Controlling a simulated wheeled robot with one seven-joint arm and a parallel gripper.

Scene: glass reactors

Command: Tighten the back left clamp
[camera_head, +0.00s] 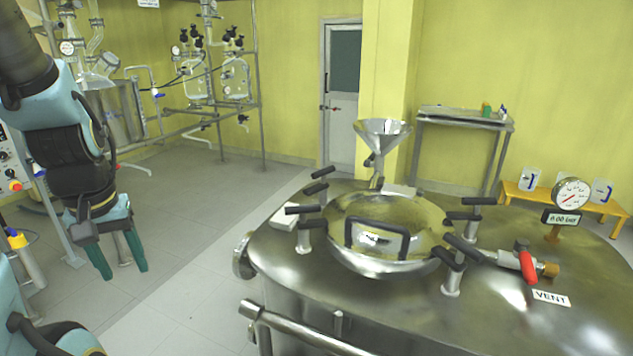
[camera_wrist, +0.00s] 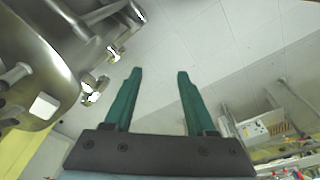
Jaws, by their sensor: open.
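The round manway lid (camera_head: 385,232) with a black handle sits on top of the steel reactor (camera_head: 300,262). Clamps with black handles stand around the lid. The back left clamp (camera_head: 320,184) is at the lid's far left edge; its lower part is partly hidden. The front left clamp (camera_head: 305,225) is nearer. My gripper (camera_head: 122,270) hangs over the floor left of the reactor, fingers down, well apart from the clamps. In the wrist view my gripper (camera_wrist: 158,72) is open and empty, with the reactor's metal side (camera_wrist: 40,50) at upper left.
A steel funnel (camera_head: 383,134) rises behind the lid. A red-handled valve (camera_head: 527,264) and a pressure gauge (camera_head: 571,193) stand on the right of the reactor top. A pipe rail (camera_head: 300,332) runs along the front left. The floor (camera_head: 190,270) between my gripper and the reactor is clear.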

